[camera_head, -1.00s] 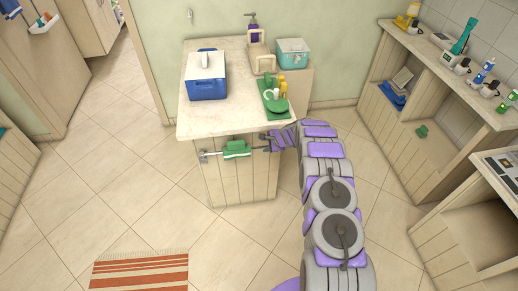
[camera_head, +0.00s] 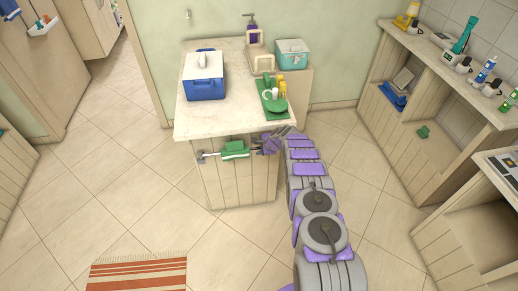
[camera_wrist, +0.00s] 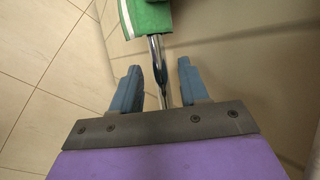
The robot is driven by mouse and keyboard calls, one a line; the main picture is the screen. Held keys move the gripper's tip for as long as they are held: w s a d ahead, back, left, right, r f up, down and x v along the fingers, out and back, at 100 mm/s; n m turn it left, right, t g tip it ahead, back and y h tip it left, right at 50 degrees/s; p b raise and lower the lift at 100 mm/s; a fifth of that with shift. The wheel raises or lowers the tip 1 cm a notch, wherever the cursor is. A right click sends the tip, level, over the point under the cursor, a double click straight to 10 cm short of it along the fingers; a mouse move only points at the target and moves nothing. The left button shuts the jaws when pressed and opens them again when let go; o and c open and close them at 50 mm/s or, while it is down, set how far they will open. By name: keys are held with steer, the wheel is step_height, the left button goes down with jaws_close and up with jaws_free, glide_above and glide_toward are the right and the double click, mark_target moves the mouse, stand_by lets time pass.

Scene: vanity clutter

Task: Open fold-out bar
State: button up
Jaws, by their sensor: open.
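The fold-out bar (camera_wrist: 158,58) is a shiny metal rod that passes between my fingers in the wrist view. In the head view the bar (camera_head: 212,155) runs along the front of the vanity cabinet, with a green cloth (camera_head: 234,150) hung over it. The cloth also shows at the top of the wrist view (camera_wrist: 147,16). My gripper (camera_wrist: 158,85) is open, with one blue finger on each side of the bar. In the head view my gripper (camera_head: 262,146) is at the bar's right part, right of the cloth. The bar's right end is hidden by my gripper and arm.
The vanity counter (camera_head: 215,120) above carries a blue-and-white cooler (camera_head: 204,80), a teal box (camera_head: 291,54) and a green tray (camera_head: 271,104). A shelf unit (camera_head: 440,80) stands at the right. A striped rug (camera_head: 137,273) lies front left. The floor left of the cabinet is clear.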

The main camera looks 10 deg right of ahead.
steer(key=shift+d, duration=0.2)
steer(key=shift+c, duration=0.2)
steer(key=shift+a, duration=0.3)
steer(key=c, duration=0.6)
jaws_close()
steer(key=shift+d, duration=0.1)
